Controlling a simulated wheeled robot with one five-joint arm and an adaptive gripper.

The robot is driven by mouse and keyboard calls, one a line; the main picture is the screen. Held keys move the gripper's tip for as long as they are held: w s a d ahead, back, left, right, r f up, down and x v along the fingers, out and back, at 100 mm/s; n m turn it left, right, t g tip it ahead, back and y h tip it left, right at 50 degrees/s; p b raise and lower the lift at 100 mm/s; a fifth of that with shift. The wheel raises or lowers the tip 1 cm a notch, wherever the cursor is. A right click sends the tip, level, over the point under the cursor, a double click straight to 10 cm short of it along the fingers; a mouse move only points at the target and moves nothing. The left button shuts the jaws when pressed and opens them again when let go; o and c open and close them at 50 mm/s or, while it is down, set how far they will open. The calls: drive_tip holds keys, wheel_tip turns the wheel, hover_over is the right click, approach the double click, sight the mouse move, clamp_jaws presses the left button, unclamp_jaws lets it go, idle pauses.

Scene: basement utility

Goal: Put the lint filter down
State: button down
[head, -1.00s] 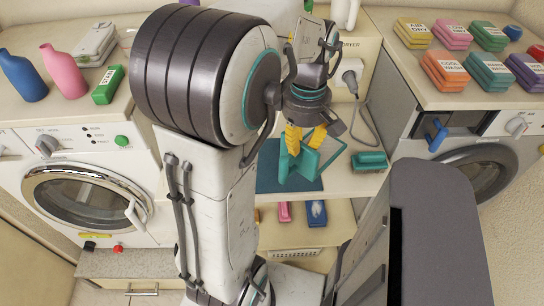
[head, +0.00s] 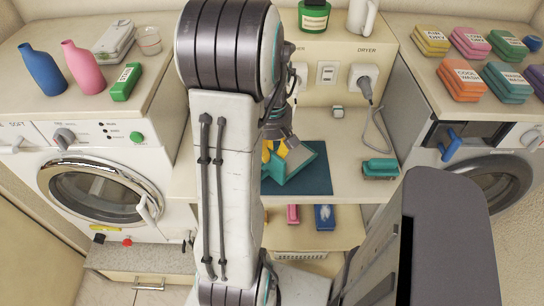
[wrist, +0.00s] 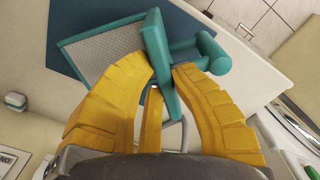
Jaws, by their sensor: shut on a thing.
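The lint filter (wrist: 108,55) is a teal frame with grey mesh and a teal handle. The mat also shows behind the filter in the wrist view (wrist: 186,28). I cannot tell whether the filter touches the mat.
A teal brush-like thing (head: 380,169) lies right of the mat on the counter (head: 352,150). Wall sockets (head: 327,73) and a plugged cord stand behind. A washing machine (head: 98,190) is at left and another machine (head: 488,185) at right. The mat's right part is clear.

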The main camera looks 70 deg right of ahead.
drive_tip(key=shift+f, duration=1.2)
drive_tip(key=shift+f, duration=0.15)
drive_tip(key=c, duration=1.2)
unclamp_jaws()
wheel_tip(320, 180, up, 12)
drive_tip(key=shift+f+p, duration=0.1)
drive_tip(key=shift+p, duration=0.4)
drive_tip(key=shift+w+r, duration=0.1)
drive_tip(key=shift+r, duration=0.2)
